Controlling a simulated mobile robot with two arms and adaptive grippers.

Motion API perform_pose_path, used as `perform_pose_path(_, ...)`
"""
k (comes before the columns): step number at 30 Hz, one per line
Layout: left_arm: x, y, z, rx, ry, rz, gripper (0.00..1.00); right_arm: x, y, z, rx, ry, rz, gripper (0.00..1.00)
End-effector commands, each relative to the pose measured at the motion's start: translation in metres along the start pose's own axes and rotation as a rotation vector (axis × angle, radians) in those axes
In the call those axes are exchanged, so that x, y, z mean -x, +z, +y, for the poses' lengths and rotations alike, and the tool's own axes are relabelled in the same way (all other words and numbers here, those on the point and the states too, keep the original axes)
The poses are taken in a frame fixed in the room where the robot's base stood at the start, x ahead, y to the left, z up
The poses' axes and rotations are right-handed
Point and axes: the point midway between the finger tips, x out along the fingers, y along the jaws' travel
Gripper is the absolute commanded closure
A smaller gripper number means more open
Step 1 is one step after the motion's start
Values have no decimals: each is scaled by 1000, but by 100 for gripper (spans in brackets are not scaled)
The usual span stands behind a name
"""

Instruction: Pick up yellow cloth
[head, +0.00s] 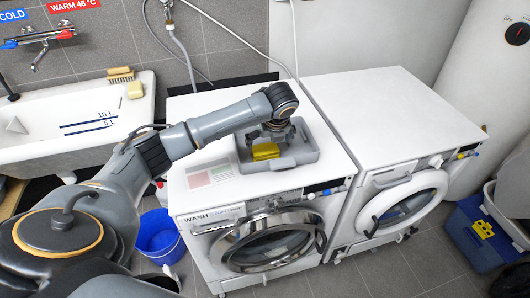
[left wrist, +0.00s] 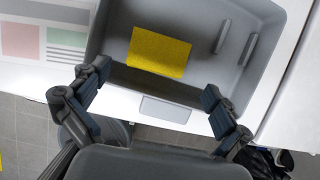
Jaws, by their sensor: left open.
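The yellow cloth (head: 265,151) lies flat in a grey tray (head: 304,157) on top of the left washing machine. In the left wrist view the cloth (left wrist: 158,53) is a yellow rectangle on the tray floor, near the tray's front wall. My left gripper (head: 277,134) is above the tray, over the cloth in the head view. In the left wrist view its two fingers (left wrist: 152,88) are wide apart and empty, with the cloth ahead between them. My right gripper is not in view.
The left machine's white top (head: 330,142) is mostly clear around the tray, with a printed card (head: 212,172) left of it. A second white machine (head: 375,105) stands to the right. A sink (head: 60,125) and blue bucket (head: 158,236) are at left.

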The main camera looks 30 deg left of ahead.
Motion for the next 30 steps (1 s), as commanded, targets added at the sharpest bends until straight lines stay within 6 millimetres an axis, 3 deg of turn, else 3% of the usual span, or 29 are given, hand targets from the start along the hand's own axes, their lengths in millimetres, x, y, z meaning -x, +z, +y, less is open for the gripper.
perform_pose_path(8,-22,1,1,1,1,0,0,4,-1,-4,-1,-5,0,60)
perform_pose_path(16,-60,4,4,0,0,0,0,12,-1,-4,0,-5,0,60)
perform_pose_path(25,-67,4,4,0,-1,-2,0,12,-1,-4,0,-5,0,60)
perform_pose_path(26,-67,4,4,0,-1,-2,2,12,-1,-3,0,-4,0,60)
perform_pose_path(30,-67,4,4,0,-1,-2,31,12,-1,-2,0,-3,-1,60)
